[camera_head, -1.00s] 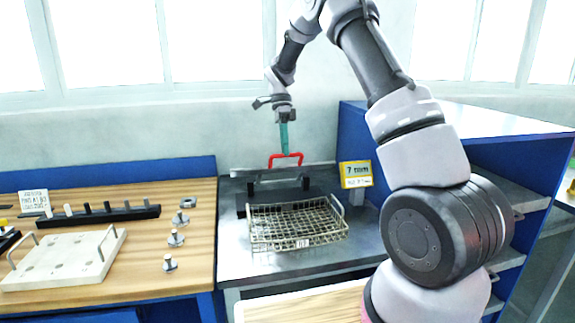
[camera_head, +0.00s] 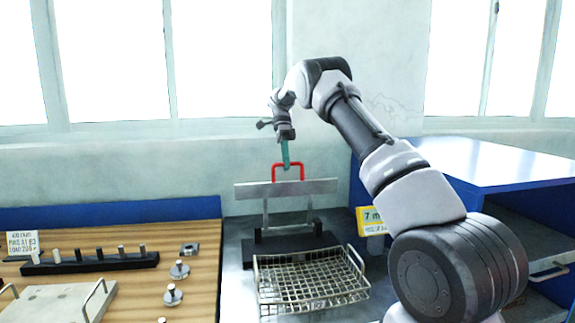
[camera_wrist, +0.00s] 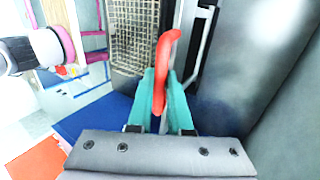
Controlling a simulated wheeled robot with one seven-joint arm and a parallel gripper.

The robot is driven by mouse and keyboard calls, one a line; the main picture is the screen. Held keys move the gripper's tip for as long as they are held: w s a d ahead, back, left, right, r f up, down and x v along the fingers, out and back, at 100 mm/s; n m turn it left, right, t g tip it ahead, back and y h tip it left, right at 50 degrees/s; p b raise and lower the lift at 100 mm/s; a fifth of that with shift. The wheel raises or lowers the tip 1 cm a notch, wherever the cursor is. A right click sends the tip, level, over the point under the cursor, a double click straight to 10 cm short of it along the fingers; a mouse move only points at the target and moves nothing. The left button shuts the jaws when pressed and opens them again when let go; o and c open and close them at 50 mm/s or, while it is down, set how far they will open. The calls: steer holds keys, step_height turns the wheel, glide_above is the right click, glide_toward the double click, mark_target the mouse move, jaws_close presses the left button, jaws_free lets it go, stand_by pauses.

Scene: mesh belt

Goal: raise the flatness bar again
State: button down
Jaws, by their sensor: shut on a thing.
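The flatness bar (camera_head: 262,192) is a grey metal bar with a red handle (camera_head: 299,168) on top. It stands raised above its black base (camera_head: 292,246), on two thin posts, behind the wire mesh basket. My gripper (camera_head: 286,164) has teal fingers and is at the handle's left part. In the wrist view my gripper (camera_wrist: 166,105) is shut on the red handle (camera_wrist: 165,60), which runs between the teal fingers. The mesh basket (camera_head: 312,277) sits on the metal counter in front of the base. It also shows in the wrist view (camera_wrist: 133,38).
A yellow sign (camera_head: 370,220) stands right of the bar, beside a blue shelf unit (camera_head: 455,165). On the left, a wooden table (camera_head: 130,240) carries a black peg rack (camera_head: 90,264), several metal weights and a pale plate with handles (camera_head: 50,305). The window wall is behind.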

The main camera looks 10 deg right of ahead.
steer(key=shift+w+f, duration=0.15)
steer(key=shift+w, duration=0.85)
steer(key=c, duration=0.8)
jaws_free()
steer(key=shift+c, duration=0.2)
